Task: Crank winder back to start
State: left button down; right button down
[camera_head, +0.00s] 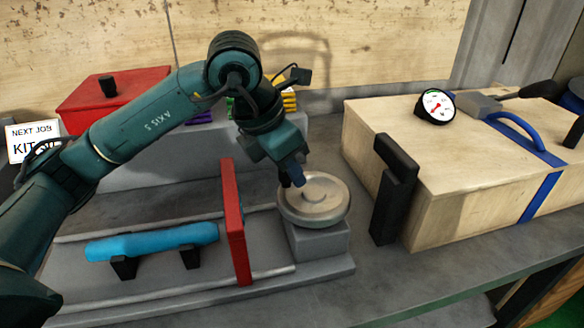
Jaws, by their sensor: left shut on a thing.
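The winder is a round metallic wheel (322,204) on a grey block at the right end of the grey machine bed. My left gripper (292,181) reaches down from above to the wheel's upper left part. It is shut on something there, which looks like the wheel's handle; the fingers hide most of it. A red upright plate (234,222) stands just left of the wheel on the bed. A blue cylinder (150,242) lies on black supports left of the plate. My right gripper is not in view.
A wooden case (440,150) with a dial gauge (435,107), a blue handle and a black bracket (392,190) stands close on the right. A red box (112,90) and a "NEXT JOB" sign (33,141) are at the back left. The front right bench top is clear.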

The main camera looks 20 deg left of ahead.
pick_arm(q)
jog(key=shift+s, duration=0.1)
dwell(0.3)
jog(key=c, duration=1.2)
grip_release()
jog(key=shift+c, duration=0.2)
jog(key=p+v, duration=0.1)
jog(key=v, duration=1.2)
jog(key=shift+s, duration=0.1)
